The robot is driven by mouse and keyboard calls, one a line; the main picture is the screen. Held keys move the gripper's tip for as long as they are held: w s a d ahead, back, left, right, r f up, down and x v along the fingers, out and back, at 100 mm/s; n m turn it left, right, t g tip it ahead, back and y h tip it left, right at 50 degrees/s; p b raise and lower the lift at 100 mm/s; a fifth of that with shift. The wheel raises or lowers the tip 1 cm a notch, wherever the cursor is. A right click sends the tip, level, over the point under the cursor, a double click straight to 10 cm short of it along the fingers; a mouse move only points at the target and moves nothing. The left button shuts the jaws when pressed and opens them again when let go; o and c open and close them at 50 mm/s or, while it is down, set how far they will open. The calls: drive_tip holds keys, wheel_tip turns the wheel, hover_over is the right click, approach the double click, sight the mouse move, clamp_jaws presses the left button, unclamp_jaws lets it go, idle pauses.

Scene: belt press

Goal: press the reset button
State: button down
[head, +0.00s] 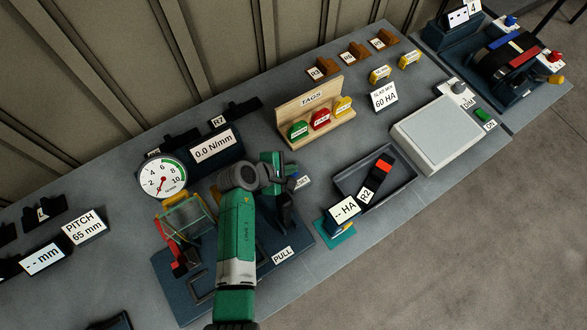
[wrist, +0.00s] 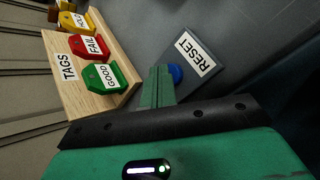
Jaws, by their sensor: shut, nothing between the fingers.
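The reset button is a round blue button (wrist: 176,73) beside a white RESET label (wrist: 195,53) on a dark plate in the wrist view. My gripper (wrist: 159,74) is shut and empty, its green fingers together. The fingertips are right at the button's edge and cover part of it. I cannot tell whether they touch it. In the head view the RESET label (head: 303,181) is partly covered by my arm, with only its end readable, and the button is hidden behind the arm.
A wooden TAGS rack (head: 312,117) with green, red and yellow tags stands close by. A round dial gauge (head: 162,178) and the PULL base (head: 290,262) lie around my arm. A grey tray (head: 345,180) with the R2 item is to the right.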

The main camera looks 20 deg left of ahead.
drive_tip(key=shift+r+p, duration=0.8)
wheel_tip(320, 180, up, 5)
drive_tip(key=p, duration=0.5)
drive_tip(key=shift+r, duration=0.1)
idle(0.3)
